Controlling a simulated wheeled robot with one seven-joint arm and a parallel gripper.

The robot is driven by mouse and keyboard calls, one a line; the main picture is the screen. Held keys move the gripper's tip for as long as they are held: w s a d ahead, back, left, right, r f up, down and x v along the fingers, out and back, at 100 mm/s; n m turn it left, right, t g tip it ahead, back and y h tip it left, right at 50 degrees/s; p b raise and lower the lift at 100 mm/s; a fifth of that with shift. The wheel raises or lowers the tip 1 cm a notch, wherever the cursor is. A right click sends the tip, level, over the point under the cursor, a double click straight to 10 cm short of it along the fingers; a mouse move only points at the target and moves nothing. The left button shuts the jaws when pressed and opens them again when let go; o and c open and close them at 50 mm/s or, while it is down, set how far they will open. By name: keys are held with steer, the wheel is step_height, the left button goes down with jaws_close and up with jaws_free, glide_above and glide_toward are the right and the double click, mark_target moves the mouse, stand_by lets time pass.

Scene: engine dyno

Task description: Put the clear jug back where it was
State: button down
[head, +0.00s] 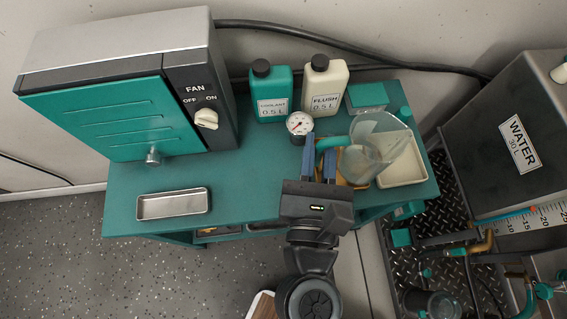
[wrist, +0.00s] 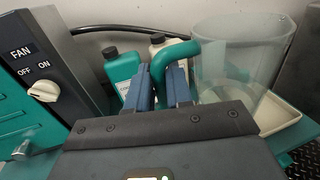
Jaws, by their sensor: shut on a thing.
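The clear jug (head: 376,146) has a transparent body and a teal handle (head: 333,143). My gripper (head: 318,150) is shut on the handle, with its blue fingers on either side of it. The jug is to the right of the fingers, over the right part of the teal bench, and looks slightly tilted in the head view. In the wrist view the jug (wrist: 240,60) fills the upper right and the handle (wrist: 172,55) curves down between the fingers (wrist: 162,88). I cannot tell whether its base touches anything.
A coolant bottle (head: 271,92), flush bottle (head: 323,88) and gauge (head: 299,124) stand at the back. A fan box (head: 130,95) is left. A metal tray (head: 173,204) lies front left; the bench (head: 245,185) middle is clear.

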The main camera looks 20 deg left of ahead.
steer(key=shift+y, duration=0.5)
steer(key=shift+s+a+f+b, duration=0.55)
steer(key=shift+a+f, duration=1.1)
steer(key=shift+a, duration=0.7)
steer(key=shift+s+a+f+b, duration=0.4)
steer(key=shift+s+a+f, duration=0.2)
steer(key=shift+a+f, duration=1.45)
steer(key=shift+s+a+f+b, duration=0.55)
steer(key=shift+a+f, duration=0.7)
steer(key=shift+a, duration=1.45)
steer(key=shift+f, duration=0.2)
steer(key=c, duration=1)
jaws_free()
steer(key=shift+r, duration=0.15)
steer(key=v, duration=1.2)
steer(key=shift+r, duration=0.2)
